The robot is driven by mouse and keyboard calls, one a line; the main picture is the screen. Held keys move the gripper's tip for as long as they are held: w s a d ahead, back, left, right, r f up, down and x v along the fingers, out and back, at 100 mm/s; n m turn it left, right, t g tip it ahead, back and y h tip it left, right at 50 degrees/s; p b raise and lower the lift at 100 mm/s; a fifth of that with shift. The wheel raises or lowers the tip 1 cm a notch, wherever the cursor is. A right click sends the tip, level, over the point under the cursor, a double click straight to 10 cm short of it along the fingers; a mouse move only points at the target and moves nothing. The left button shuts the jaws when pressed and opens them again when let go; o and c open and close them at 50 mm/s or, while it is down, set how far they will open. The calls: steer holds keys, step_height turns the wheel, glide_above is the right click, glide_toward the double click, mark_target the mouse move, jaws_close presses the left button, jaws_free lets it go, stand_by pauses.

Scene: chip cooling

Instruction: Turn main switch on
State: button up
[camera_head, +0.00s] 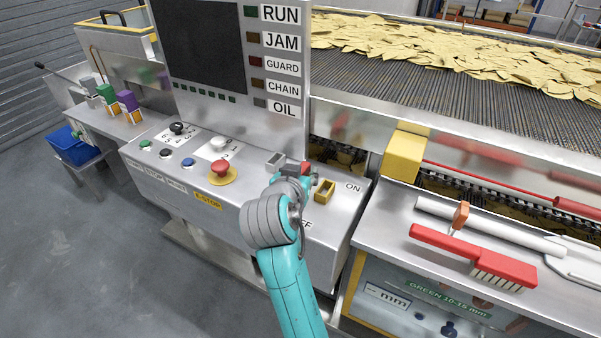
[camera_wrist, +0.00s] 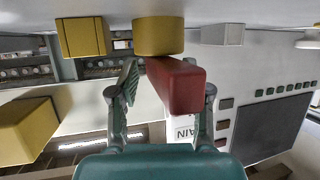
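The main switch shows in the wrist view as a red bar handle (camera_wrist: 182,88) on a round yellow base (camera_wrist: 158,36). In the head view only a small red part of the handle (camera_head: 306,168) shows beside my gripper (camera_head: 296,172); the rest is hidden by my arm. The ON label (camera_head: 353,187) is to the right, and the OFF label (camera_head: 306,224) is partly covered by my arm. In the wrist view my gripper (camera_wrist: 165,88) has its fingers apart on either side of the handle. A gap shows at the left finger; contact on the right cannot be told.
A yellow bracket (camera_head: 324,190) and a grey block (camera_head: 275,160) stand close to the switch. A red E-stop button (camera_head: 221,168) and a white knob (camera_head: 218,144) are left on the panel. A red brush (camera_head: 472,255) lies on the table at right.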

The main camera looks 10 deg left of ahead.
steer(key=d+v, duration=0.1)
steer(key=v, duration=1.1)
steer(key=shift+a, duration=0.45)
